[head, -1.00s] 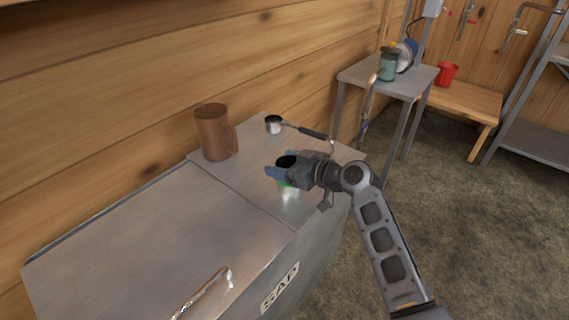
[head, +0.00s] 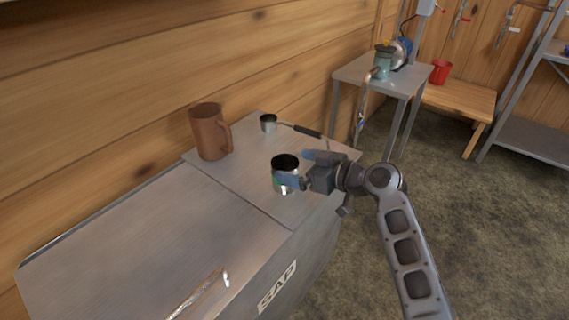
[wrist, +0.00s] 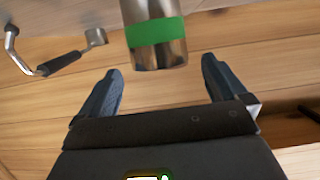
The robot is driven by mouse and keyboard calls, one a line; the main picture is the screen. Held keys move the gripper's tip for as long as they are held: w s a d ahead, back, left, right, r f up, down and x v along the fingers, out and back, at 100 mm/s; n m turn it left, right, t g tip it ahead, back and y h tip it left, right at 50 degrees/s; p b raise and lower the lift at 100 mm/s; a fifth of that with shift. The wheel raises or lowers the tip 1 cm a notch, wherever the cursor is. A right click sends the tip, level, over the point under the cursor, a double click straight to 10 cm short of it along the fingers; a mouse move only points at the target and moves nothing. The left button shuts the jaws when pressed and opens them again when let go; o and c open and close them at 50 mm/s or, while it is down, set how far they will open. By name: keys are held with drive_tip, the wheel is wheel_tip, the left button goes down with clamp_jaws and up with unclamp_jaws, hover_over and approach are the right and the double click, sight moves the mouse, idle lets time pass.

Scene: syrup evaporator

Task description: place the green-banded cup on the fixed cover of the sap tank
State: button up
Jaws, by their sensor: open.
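The green-banded cup (head: 286,168) is a shiny metal cup with a dark inside. It stands upright on the fixed cover (head: 262,199) of the sap tank (head: 290,268). My gripper (head: 297,168) is open, at the cup's right side, with the near blue finger in front of part of the cup. In the wrist view the cup (wrist: 156,45) with its green band is beyond my two spread fingertips (wrist: 160,75), apart from them, and its far end is cut off by the frame.
A brown mug (head: 209,134) stands by the wall on the cover's back left. A small ladle (head: 269,123) with a dark handle lies behind the cup. The tank's other lid (head: 110,240) with a bar handle is at the front left. A side table (head: 400,82) stands farther back.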

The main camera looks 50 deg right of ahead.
drive_tip(key=v, duration=0.6)
drive_tip(key=s+a+f+m+g+h, duration=0.25)
drive_tip(key=s+a+f, duration=0.45)
drive_tip(key=s+a, duration=0.5)
drive_tip(key=s+a+r+n+t+y, duration=0.1)
drive_tip(key=s+a+r, duration=0.4)
drive_tip(key=s, duration=0.2)
drive_tip(key=s+a+r+n+t+y, duration=0.1)
drive_tip(key=s+a+r, duration=0.4)
drive_tip(key=s, duration=0.2)
drive_tip(key=shift+s+a+t, duration=0.2)
drive_tip(key=shift+a+t, duration=0.15)
drive_tip(key=shift+r, duration=0.1)
